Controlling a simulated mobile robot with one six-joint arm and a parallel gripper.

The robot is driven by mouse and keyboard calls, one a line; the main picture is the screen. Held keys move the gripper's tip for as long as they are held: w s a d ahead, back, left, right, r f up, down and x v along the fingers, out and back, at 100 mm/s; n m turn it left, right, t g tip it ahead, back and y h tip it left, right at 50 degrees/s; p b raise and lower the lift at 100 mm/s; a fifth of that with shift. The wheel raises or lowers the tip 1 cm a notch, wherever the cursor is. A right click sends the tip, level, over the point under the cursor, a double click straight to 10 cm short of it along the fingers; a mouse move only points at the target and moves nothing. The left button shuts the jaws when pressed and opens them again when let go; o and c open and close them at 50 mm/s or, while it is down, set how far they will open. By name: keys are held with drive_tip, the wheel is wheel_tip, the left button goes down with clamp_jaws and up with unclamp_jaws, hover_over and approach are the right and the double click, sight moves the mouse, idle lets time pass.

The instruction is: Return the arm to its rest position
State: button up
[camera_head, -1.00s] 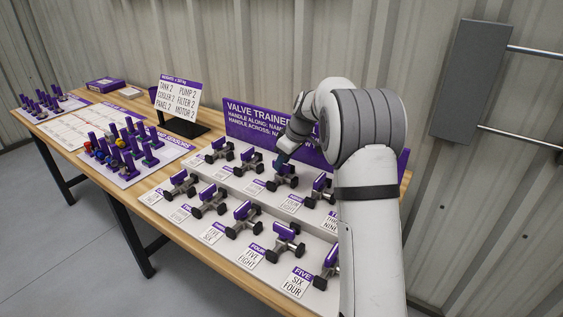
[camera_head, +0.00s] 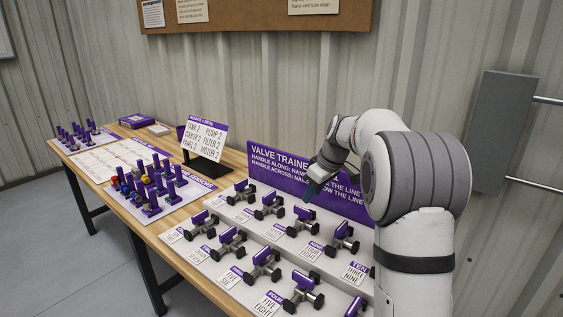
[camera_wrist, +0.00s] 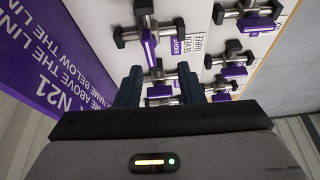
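My arm reaches over the valve trainer board (camera_head: 340,287) from the right side. My gripper (camera_head: 313,188) has dark blue fingers and is in front of the purple sign, above the back row of valves. In the wrist view my gripper (camera_wrist: 160,82) shows its two fingers spread apart with nothing held between them. A valve with a purple handle (camera_head: 303,217) is just below the fingers in the head view, with a visible gap. In the wrist view, valves with purple handles (camera_wrist: 148,45) lie beyond the fingertips.
The purple valve trainer sign (camera_head: 275,169) stands close behind my gripper. Left on the table are a sign stand (camera_head: 205,143), a board of sensors (camera_head: 127,204) and a purple box (camera_head: 136,121). A grey wall box (camera_head: 502,130) is at the right.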

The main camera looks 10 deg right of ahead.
drive_tip(key=s+a+r+m+h+p, duration=0.1)
drive_tip(key=s+r+m, duration=0.15)
drive_tip(key=s, duration=0.65)
drive_tip(key=s+a+r+m+h+p, duration=0.1)
drive_tip(key=s+a+r+m+p, duration=0.15)
drive_tip(key=s, duration=0.75)
drive_tip(key=s+f+m+h+p, duration=0.1)
drive_tip(key=s+f+m, duration=0.2)
drive_tip(key=s, duration=1.4)
drive_tip(key=shift+s+d+m, duration=0.15)
drive_tip(key=shift+d+m, duration=0.15)
drive_tip(key=shift+d, duration=0.15)
drive_tip(key=shift+o, duration=0.2)
drive_tip(key=shift+f, duration=0.1)
